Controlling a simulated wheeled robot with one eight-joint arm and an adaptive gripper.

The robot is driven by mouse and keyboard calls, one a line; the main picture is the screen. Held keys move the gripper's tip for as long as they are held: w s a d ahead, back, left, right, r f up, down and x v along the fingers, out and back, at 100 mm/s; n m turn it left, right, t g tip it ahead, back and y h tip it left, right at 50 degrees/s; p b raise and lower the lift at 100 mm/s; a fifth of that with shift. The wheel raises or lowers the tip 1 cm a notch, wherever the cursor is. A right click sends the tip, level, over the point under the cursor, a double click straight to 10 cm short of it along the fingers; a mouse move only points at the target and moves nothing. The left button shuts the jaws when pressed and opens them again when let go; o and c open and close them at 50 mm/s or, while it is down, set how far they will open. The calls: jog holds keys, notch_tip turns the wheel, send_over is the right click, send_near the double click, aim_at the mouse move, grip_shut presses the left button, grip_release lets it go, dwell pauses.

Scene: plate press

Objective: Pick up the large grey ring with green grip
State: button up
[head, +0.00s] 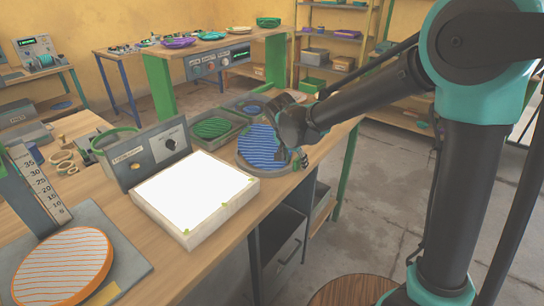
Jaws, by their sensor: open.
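A large grey ring (249,169) lies on the wooden workbench, right of the white lit panel. It surrounds a blue, white-striped disc (259,148). A green grip cannot be made out clearly; small green spots show near the ring's right edge, beside my gripper. My gripper (298,161) is open and reaches down at the ring's right side. The fingers are small and dark here, and part of the ring is hidden behind them. I cannot tell whether they touch the ring.
A white lit panel (190,191) stands in the bench's middle, with a grey control box (146,153) behind it. A tray with a green disc (212,128) is left of the ring. An orange-rimmed striped disc (62,268) lies at front left. Shelves stand behind.

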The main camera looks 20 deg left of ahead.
grip_shut()
jog(key=shift+r, duration=0.1)
dwell(0.3)
